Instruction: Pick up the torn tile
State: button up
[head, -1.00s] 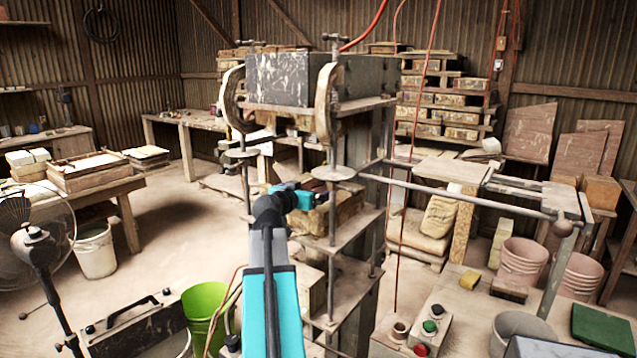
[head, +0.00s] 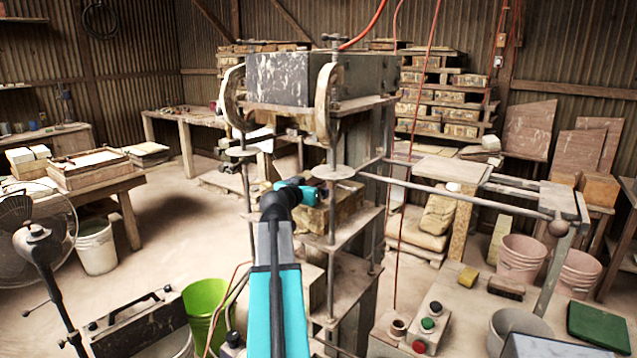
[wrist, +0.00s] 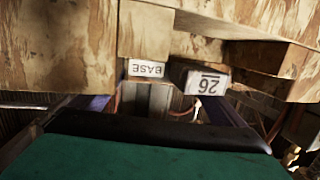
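I cannot make out a torn tile for certain in either view. The tile press (head: 300,80) stands in the middle of the head view, with a heavy grey block on top and open shelves below. My gripper (head: 318,192) reaches into the press's middle opening, above a tan block stack (head: 335,208); my arm hides part of that. In the wrist view my gripper (wrist: 158,105) has its purple fingers apart, with no object clearly between them. Beyond them are a block labelled BASE (wrist: 147,68) and a dark block marked 26 (wrist: 208,82).
Mottled tan blocks (wrist: 65,45) crowd the top of the wrist view. A green bucket (head: 205,303), a fan (head: 38,245) and a button box (head: 425,325) are nearer. Open floor lies at left.

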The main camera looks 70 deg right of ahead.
jog(key=shift+s+f, duration=0.25)
jog(key=shift+f, duration=0.3)
jog(key=c, duration=1)
jog(key=shift+o, duration=0.2)
jog(key=shift+r, duration=0.15)
jog(key=shift+w+d+r+b, duration=0.1)
jog(key=shift+w+r+b, duration=0.1)
jog(key=shift+r, duration=0.2)
jog(key=shift+w+d+r+b, duration=0.1)
jog(key=shift+r+b, duration=0.05)
jog(key=shift+r, duration=0.2)
notch_tip(320, 180, up, 2)
jog(key=shift+s+r, duration=0.1)
jog(key=w+a+b, duration=0.1)
jog(key=a+b, duration=0.4)
jog(key=a, duration=1.3)
